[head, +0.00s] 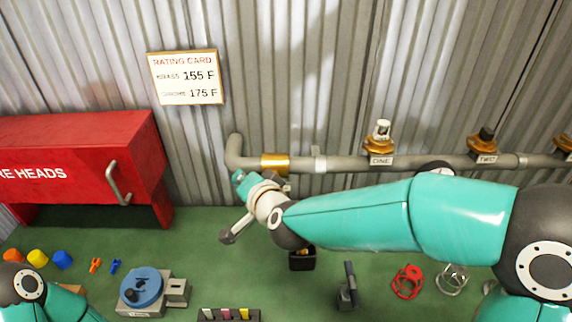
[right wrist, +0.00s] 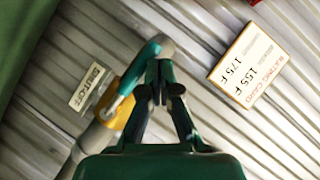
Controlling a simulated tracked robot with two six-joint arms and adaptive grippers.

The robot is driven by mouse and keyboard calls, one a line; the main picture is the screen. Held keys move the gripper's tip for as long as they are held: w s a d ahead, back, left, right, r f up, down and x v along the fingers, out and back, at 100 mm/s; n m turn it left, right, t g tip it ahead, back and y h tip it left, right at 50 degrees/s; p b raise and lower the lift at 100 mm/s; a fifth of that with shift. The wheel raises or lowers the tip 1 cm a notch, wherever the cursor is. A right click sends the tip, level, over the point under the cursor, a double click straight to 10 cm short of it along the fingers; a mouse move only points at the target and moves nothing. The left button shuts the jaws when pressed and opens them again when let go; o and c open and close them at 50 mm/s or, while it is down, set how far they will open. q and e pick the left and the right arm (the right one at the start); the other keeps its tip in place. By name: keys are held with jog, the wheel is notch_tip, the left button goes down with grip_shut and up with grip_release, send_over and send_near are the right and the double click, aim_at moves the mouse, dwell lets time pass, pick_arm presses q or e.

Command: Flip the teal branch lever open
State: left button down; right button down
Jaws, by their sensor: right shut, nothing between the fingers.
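In the right wrist view, the teal lever (right wrist: 132,76) lies slanted along the pipe beside the brass valve body (right wrist: 124,106). Its far end reaches up near the pipe elbow. My right gripper (right wrist: 158,82) is shut and empty, with its dark fingertips just right of the lever. I cannot tell whether they touch it. In the head view, my right gripper (head: 241,179) is at the wall, just below the pipe's left elbow and left of the brass fitting (head: 274,162); its fingertips and the lever are not clear there. My left gripper is out of view; only part of that arm shows at lower left.
A SHUT-OFF label (right wrist: 91,87) is beside the valve. The grey pipe (head: 345,165) runs right to more brass outlets (head: 380,143). A blue round fixture (head: 142,287) and small parts stand on the green surface below.

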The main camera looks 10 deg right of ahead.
dwell(0.3)
jog(key=s+a+r+p, duration=0.1)
jog(key=s+r+p, duration=0.3)
jog(key=s+r, duration=0.5)
jog(key=shift+a+r+p, duration=0.15)
jog(key=shift+a+p, duration=0.2)
jog(key=shift+a, duration=0.05)
dwell(0.3)
